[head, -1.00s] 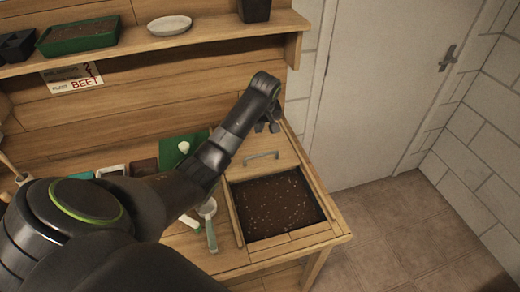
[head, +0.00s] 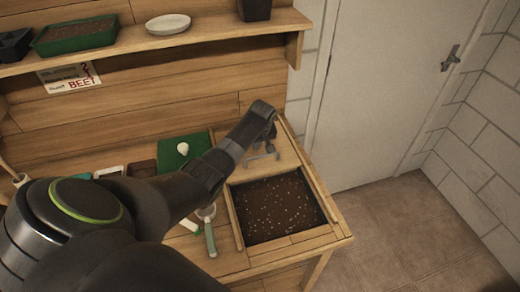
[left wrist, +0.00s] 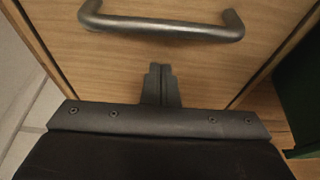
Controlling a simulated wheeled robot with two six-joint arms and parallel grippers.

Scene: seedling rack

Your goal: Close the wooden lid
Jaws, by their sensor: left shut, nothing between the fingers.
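The wooden lid (head: 287,154) lies slid back toward the wall, behind the soil bin (head: 278,208) at the bench's right end. The bin's opening is uncovered and shows dark soil with pale specks. A grey metal bar handle (head: 262,155) stands on the lid near its front edge; it also shows in the left wrist view (left wrist: 160,26). My left gripper (head: 271,142) is low over the lid, on the wall side of the handle. In the left wrist view its closed fingertips (left wrist: 159,70) point at the handle with a small gap, holding nothing. My right gripper is not in view.
A trowel-like tool (head: 210,238) lies left of the bin. A green mat (head: 172,150) with a white object lies left of the lid. A shelf (head: 200,38) with trays and a white dish runs above. Open floor (head: 390,235) and a door are right.

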